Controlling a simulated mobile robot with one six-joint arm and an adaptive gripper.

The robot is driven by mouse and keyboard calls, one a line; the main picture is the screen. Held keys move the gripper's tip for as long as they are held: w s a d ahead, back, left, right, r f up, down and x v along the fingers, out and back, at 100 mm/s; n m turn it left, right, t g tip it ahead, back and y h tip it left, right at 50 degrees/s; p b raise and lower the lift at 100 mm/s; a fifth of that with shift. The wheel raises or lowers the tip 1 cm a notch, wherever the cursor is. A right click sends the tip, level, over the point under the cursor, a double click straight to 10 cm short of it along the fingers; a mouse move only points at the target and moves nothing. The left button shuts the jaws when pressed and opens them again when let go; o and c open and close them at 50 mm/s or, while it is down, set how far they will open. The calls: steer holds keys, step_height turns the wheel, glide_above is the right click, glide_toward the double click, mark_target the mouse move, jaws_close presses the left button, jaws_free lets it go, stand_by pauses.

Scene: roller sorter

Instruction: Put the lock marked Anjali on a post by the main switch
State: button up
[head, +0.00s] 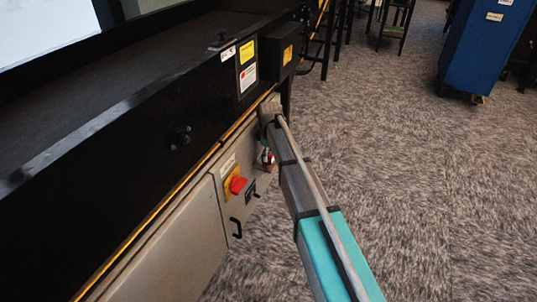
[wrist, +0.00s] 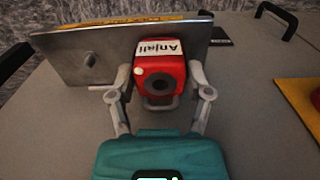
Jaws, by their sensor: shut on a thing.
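A red lock (wrist: 160,78) with a white label reading Anjali is between the two fingers of my gripper (wrist: 160,92) in the wrist view. My gripper is shut on it. A grey loop shows at its lower edge. The lock is in front of a metal plate (wrist: 80,62) with a short post (wrist: 90,60) on its left part; I cannot tell whether they touch. In the head view my gripper (head: 266,150) and a bit of red are by the grey cabinet. The main switch, a red knob (head: 237,185) on a yellow plate, is left of my gripper.
The grey cabinet (head: 180,255) has a black handle (head: 236,228) below the switch. The dark sorter frame (head: 120,160) runs above it. A blue cabinet (head: 485,45) stands at the back right. Carpet floor on the right is open.

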steer(key=o, duration=1.3)
steer(key=s+d+r+m+p, duration=0.7)
steer(key=s+d+r+p, duration=0.1)
steer(key=s+d, duration=0.45)
steer(key=s+d+r+m+p, duration=0.7)
steer(key=s+d, duration=0.5)
steer(key=s, duration=0.2)
steer(key=r+p, duration=3.7)
steer(key=p, duration=0.1)
steer(key=shift+w+a+r, duration=0.3)
steer(key=shift+w+r, duration=0.05)
steer(key=shift+r, duration=0.05)
